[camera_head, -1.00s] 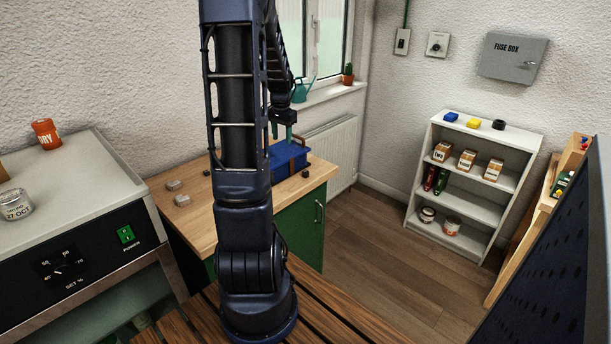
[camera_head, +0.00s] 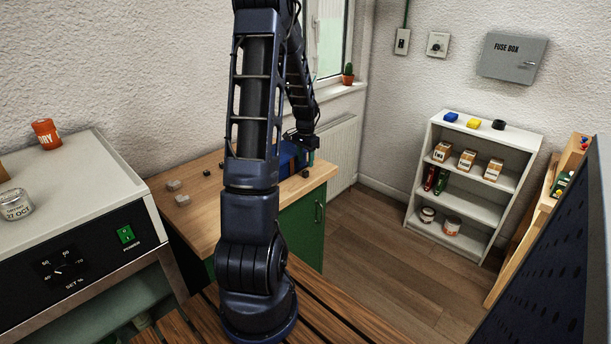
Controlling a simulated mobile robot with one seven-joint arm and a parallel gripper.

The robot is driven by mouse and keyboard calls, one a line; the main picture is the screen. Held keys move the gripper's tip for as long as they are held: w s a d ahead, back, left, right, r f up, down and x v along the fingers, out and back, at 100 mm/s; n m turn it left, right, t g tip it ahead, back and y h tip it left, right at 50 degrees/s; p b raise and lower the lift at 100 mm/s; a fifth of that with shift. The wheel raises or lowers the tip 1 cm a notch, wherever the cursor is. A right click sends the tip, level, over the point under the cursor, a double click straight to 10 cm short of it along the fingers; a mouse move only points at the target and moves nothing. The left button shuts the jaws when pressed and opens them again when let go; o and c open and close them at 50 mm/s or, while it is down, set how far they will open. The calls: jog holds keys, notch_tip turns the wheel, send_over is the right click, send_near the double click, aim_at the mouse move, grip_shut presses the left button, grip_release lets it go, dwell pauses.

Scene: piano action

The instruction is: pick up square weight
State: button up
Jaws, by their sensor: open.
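Several small weight-like pieces lie on the wooden bench top (camera_head: 235,215), too small for me to name one surely as the square weight. One small dark piece (camera_head: 306,173) sits near the bench's right end, just below my gripper in the picture. Two more dark pieces (camera_head: 221,165) (camera_head: 207,172) lie left of my arm. Two grey blocks (camera_head: 173,185) (camera_head: 182,200) lie at the bench's left. My gripper (camera_head: 304,157) is open, fingers pointing down, beside the blue box (camera_head: 287,160). I see nothing held between its fingers. My arm hides part of the bench and box.
A radiator (camera_head: 338,150) is behind the bench. A white shelf (camera_head: 480,190) stands right. Floor between is clear.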

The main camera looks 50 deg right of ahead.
aim_at(306, 171)
jog(key=shift+s+a+f, duration=0.15)
jog(key=shift+f, duration=2.35)
grip_shut()
